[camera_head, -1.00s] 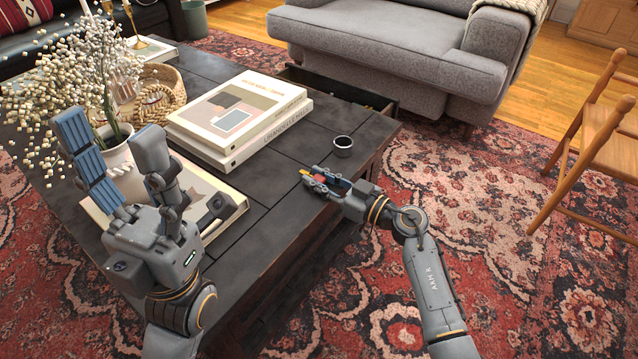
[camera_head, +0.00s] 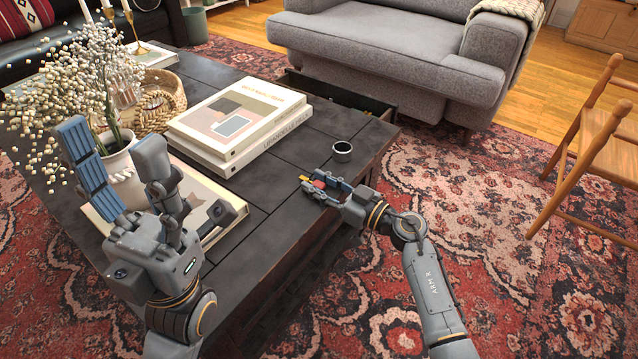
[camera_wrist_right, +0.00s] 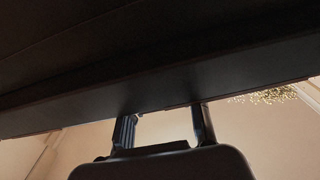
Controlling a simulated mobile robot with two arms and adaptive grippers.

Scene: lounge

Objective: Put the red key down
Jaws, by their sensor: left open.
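The red key (camera_head: 318,184), with a yellow part at its far end, is at the right edge of the dark coffee table (camera_head: 262,191). My right gripper (camera_head: 322,187) is around it, low at the table edge. I cannot tell whether the key rests on the top or is gripped. In the right wrist view the two fingers of my right gripper (camera_wrist_right: 162,122) stand apart, their tips hidden behind the dark table edge (camera_wrist_right: 150,95). My left gripper (camera_head: 118,172) is open and empty, raised over the table's near left part.
A small dark cup (camera_head: 342,151) stands just beyond my right gripper. Stacked books (camera_head: 240,118), a white flower vase (camera_head: 124,172) and a woven basket (camera_head: 160,106) occupy the table. An open drawer (camera_head: 345,92) juts out at the far end. A wooden chair (camera_head: 590,150) stands right.

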